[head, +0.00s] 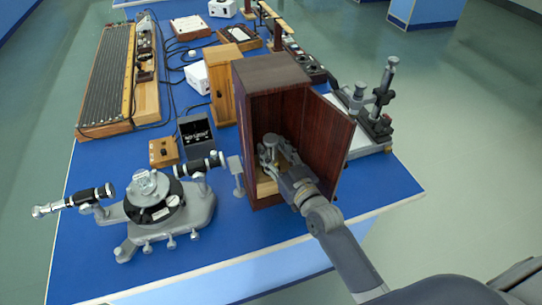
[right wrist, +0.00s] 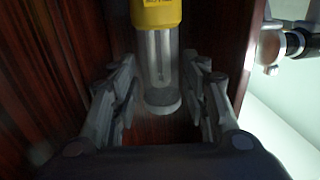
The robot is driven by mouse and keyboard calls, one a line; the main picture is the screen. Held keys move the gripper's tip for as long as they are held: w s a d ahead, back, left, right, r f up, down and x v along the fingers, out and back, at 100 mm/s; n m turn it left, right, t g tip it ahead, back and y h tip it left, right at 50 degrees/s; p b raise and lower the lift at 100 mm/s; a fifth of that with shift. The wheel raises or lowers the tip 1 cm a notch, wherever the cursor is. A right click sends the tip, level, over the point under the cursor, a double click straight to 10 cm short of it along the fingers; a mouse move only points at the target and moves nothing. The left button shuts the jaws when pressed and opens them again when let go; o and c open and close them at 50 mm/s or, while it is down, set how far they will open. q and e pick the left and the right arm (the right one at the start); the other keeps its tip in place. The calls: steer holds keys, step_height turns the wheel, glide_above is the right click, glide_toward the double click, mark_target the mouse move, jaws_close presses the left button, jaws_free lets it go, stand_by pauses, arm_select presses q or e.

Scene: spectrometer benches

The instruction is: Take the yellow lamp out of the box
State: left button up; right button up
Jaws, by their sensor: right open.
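The box (head: 272,78) is a tall dark-brown wooden cabinet, open at the front, with its door (head: 325,138) swung out to the right. My right gripper (head: 269,155) reaches into it through the open front. In the right wrist view the yellow lamp (right wrist: 155,12) has a yellow collar, a clear glass tube and a round grey end. The open fingers of my right gripper (right wrist: 160,68) stand on either side of the tube, with gaps visible on both sides. In the head view the gripper and box walls mostly hide the lamp. My left gripper is not in view.
A grey spectrometer (head: 165,208) stands left of the box on the blue bench (head: 110,262). A light wooden case (head: 222,84) stands close behind-left. A grey microscope-like instrument (head: 372,105) is behind the door. The bench front right is clear.

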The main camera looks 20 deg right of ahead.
steer(key=shift+w+a+f, duration=0.1)
steer(key=shift+w+a, duration=0.1)
steer(key=shift+w, duration=0.75)
steer(key=shift+s, duration=0.1)
steer(key=shift+c, duration=0.2)
steer(key=c, duration=0.9)
steer(key=shift+c, duration=0.2)
